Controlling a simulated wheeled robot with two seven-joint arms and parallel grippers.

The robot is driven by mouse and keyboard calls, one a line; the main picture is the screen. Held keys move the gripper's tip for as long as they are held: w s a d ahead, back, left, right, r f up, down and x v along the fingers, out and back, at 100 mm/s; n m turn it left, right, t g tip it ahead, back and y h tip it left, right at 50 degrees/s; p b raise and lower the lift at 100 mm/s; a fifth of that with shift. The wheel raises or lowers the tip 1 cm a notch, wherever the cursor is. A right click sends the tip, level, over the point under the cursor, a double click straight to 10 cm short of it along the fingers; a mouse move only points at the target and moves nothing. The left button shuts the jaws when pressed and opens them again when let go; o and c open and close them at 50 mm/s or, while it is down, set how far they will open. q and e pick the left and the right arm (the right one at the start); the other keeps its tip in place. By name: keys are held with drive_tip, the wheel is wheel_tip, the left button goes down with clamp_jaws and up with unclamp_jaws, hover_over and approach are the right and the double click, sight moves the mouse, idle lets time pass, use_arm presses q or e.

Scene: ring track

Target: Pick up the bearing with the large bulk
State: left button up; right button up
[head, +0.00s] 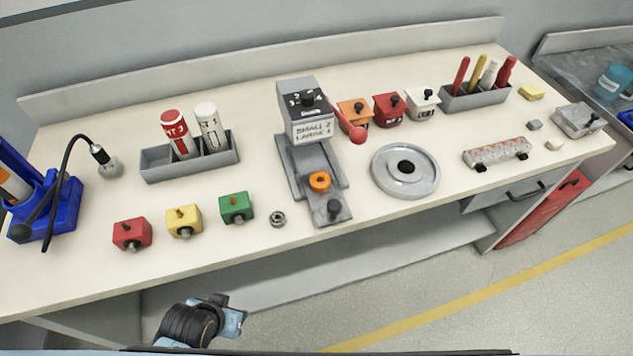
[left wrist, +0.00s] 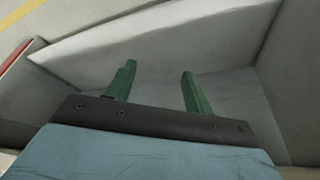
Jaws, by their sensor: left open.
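A small metallic ring that looks like a bearing (head: 278,219) lies flat near the table's front edge, between the green block and the grey press (head: 312,150). An orange ring (head: 319,181) sits on the press's base plate. A large round grey disc (head: 405,171) with a black knob at its centre lies to the right of the press. I cannot tell whether the disc is a bearing. My left arm shows low in front of the table in the head view. My left gripper (left wrist: 157,70) has green fingers, spread apart with nothing between them. My right gripper is not in view.
Red (head: 132,233), yellow (head: 184,220) and green (head: 237,207) blocks stand along the front left. A grey divided tray (head: 190,160) holds red and white bottles. The press has a red-knobbed lever (head: 357,133). A textured grey bar (head: 497,152) lies at right. The table's front edge stands above my left arm.

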use_arm(q)
wheel_tip(320, 180, up, 14)
drive_tip(key=w+t, duration=0.1)
drive_tip(key=m+t+h, duration=0.3)
drive_tip(key=t+h, duration=0.3)
drive_tip(key=t, duration=0.2)
approach(319, 182)
drive_tip(key=b+x, duration=0.1)
drive_tip(key=x, duration=0.1)
drive_tip(key=shift+w+b, duration=0.3)
drive_tip(key=b+x, duration=0.1)
drive_tip(key=x, duration=0.5)
drive_tip(key=shift+s+d+f, duration=0.1)
drive_tip(key=shift+s, duration=0.05)
drive_tip(key=c, duration=0.8)
